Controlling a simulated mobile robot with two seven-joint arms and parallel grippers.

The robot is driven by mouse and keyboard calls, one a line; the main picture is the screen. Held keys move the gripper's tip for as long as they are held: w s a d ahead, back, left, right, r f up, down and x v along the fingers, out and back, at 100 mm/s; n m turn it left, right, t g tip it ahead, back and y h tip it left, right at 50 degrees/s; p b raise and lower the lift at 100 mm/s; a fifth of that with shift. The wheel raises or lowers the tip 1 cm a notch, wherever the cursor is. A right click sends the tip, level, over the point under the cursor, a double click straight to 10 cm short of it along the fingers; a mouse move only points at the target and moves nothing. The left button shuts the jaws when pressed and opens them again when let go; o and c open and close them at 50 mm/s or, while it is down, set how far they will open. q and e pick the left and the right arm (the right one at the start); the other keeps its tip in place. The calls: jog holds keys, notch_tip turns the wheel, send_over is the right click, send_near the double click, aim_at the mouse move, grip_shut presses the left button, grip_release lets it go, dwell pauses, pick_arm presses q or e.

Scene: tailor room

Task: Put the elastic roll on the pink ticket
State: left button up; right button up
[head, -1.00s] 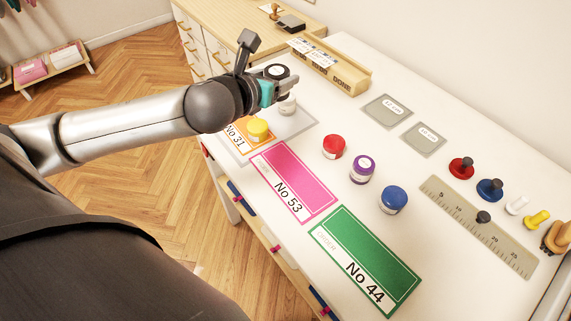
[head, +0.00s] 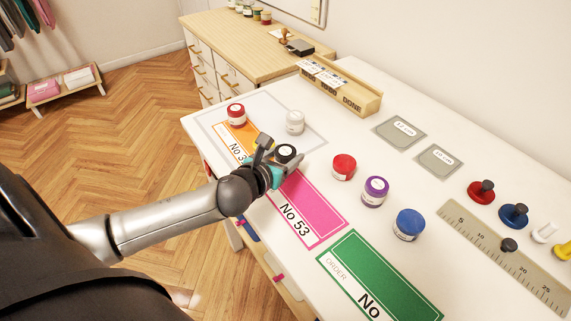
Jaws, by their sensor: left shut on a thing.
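A black roll with a round white top (head: 286,151) is between the fingers of my left gripper (head: 282,161). It appears to be the elastic roll; its label is too small to read. The pink ticket (head: 310,212), marked No 53, lies flat on the white table. My left gripper is shut on the roll at the ticket's far end, by its upper-left edge. The hand and roll hide part of that end. I cannot tell whether the roll touches the surface. My right gripper is not in view.
A red-lidded jar (head: 236,113) stands on the orange ticket (head: 241,134), with a white jar (head: 295,122) near the hand. Red (head: 343,167), purple (head: 375,191) and blue (head: 408,224) jars stand right of the pink ticket. The green ticket (head: 372,275) lies nearer.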

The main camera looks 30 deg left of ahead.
pick_arm(q)
jog(key=shift+f, duration=1.05)
jog(key=shift+f, duration=0.2)
jog(key=o, duration=1.4)
jog(key=shift+c, duration=0.2)
jog(key=shift+r, duration=0.15)
jog(key=shift+s+r, duration=0.1)
jog(key=shift+s, duration=0.05)
jog(key=p+v, duration=0.1)
jog(key=v, duration=1)
jog(key=shift+s+r+p, duration=0.1)
jog(key=shift+s+p, duration=0.25)
jog(key=shift+p, duration=0.05)
